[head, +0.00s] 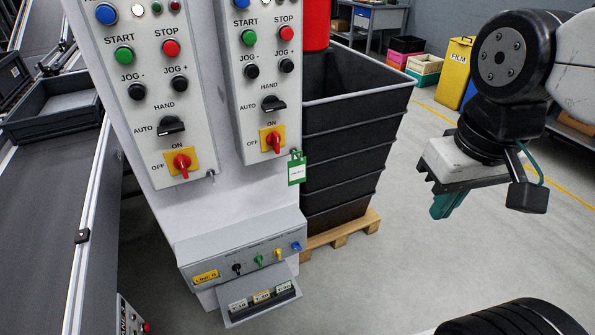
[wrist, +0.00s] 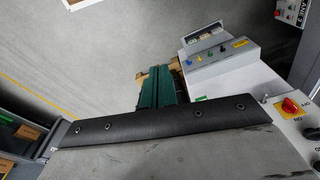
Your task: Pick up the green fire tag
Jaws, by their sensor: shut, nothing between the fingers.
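The green fire tag (head: 297,169) is a small green and white tag. It hangs at the lower right corner of the right-hand control panel (head: 255,95), beside the red and yellow switch. My gripper (head: 447,205) has teal fingers, is shut and empty, and is well to the right of the tag, apart from it. In the wrist view the shut fingers (wrist: 160,88) point toward the cabinet side, and a small bright green sliver (wrist: 201,98), likely the tag, shows past the dark gripper body, which hides the rest.
A lower box with coloured keys (head: 255,262) and a small tray of labels (head: 262,303) jut out below the panels. Black stacked bins (head: 345,140) stand on a wooden pallet (head: 345,230) behind the tag. A conveyor (head: 45,215) runs at the left. Open floor lies at the right.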

